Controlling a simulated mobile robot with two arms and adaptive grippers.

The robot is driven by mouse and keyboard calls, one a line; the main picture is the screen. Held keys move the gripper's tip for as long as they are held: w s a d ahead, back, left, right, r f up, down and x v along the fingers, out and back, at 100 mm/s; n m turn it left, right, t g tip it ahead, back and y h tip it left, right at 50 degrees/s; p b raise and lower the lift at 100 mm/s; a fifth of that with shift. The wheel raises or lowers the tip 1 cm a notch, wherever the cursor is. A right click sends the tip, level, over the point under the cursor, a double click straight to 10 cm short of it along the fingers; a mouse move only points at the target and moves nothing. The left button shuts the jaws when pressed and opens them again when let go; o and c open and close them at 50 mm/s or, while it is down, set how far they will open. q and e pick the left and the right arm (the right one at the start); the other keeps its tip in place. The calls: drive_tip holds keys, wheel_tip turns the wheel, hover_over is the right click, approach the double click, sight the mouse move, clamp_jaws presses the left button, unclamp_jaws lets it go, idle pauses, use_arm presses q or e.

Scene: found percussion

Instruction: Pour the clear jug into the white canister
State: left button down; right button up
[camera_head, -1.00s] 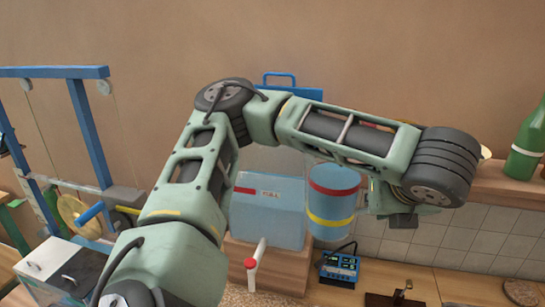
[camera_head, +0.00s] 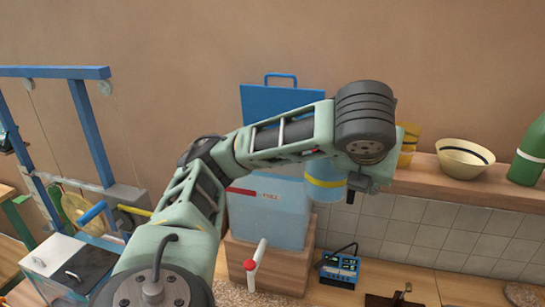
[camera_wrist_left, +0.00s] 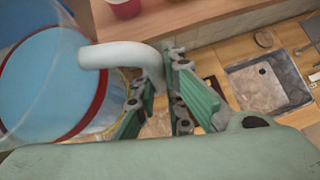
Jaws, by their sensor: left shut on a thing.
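The clear jug (camera_head: 326,192) holds blue contents and has a yellow band. My arm hides much of it in the head view. In the left wrist view the jug (camera_wrist_left: 45,85) fills the left side, with a red rim band and a thick white handle (camera_wrist_left: 110,55). My left gripper (camera_wrist_left: 160,75) is shut on this handle. In the head view the gripper (camera_head: 358,188) is just right of the jug, in front of the tiled wall. I cannot tell the jug's exact tilt. I cannot make out a white canister. My right gripper is not in view.
A clear tank (camera_head: 270,222) of blue liquid stands on a wooden block (camera_head: 275,268), behind a red-ended tap (camera_head: 251,265). A blue device (camera_head: 340,268) sits on the counter. The shelf (camera_head: 425,178) bears a cream bowl (camera_head: 465,160) and a green bottle (camera_head: 530,150). A blue frame (camera_head: 90,130) stands left.

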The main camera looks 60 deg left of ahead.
use_arm(q)
drive_tip(key=a+r+m, duration=0.1)
drive_tip(key=a+r+m+h, duration=0.1)
drive_tip(key=shift+w+a+r+t+h+p, duration=0.2)
drive_tip(key=shift+w+r+t+h+p, duration=0.1)
drive_tip(key=shift+w+r+p, duration=0.1)
drive_tip(key=shift+d, duration=0.1)
